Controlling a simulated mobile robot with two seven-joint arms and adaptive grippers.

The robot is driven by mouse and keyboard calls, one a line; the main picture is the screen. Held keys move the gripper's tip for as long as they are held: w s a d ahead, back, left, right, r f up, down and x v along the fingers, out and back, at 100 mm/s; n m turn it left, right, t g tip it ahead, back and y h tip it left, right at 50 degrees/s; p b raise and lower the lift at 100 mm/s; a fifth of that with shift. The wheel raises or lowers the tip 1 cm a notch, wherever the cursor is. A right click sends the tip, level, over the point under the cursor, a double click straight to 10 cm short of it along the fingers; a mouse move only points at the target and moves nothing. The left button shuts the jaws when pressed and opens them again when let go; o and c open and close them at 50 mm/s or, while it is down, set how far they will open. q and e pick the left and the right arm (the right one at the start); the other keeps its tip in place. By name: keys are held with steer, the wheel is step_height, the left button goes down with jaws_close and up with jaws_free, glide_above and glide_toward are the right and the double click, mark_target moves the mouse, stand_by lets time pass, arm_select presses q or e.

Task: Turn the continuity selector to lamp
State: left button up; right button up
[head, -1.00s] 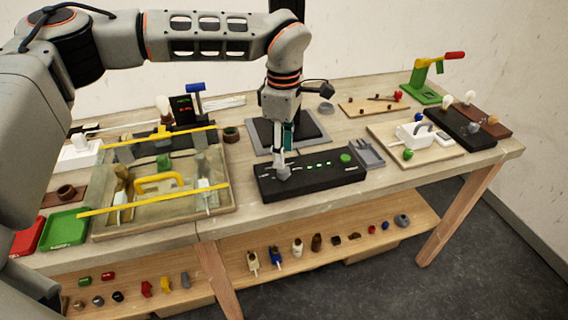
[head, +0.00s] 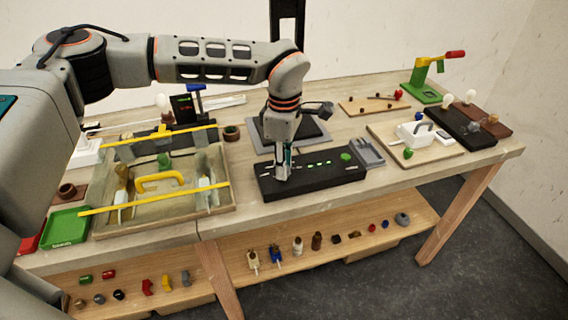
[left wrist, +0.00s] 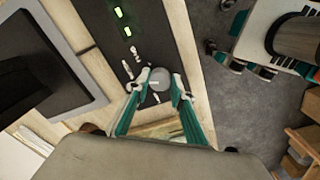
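The continuity selector looks to be the round grey knob (left wrist: 159,79) at the left end of the black box (head: 325,179), which has green lit marks and a green button on top. In the left wrist view the knob lies between the two fingertips of my left gripper (left wrist: 161,83). The fingers are parted around it, with a small gap showing on the right side. In the head view my left gripper (head: 283,172) points down over the left end of the box and hides the knob. The knob's pointer direction is too small to read. My right gripper is not in view.
A grey tray with a dark pad (head: 262,142) lies behind the box, and a small grey tray (head: 368,155) is at its right. A wooden fixture with yellow bars (head: 215,223) stands left. A board with a white socket (head: 444,157) lies right.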

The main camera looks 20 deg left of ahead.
arm_select(q)
steer(key=shift+o, duration=0.2)
steer(key=shift+n, duration=0.5)
steer(key=n, duration=0.8)
steer(key=n+b, duration=0.1)
steer(key=n, duration=0.3)
steer(key=shift+n, duration=0.4)
steer(key=shift+w+n, duration=0.1)
steer(key=shift+n, duration=1.9)
steer(key=o, duration=1.1)
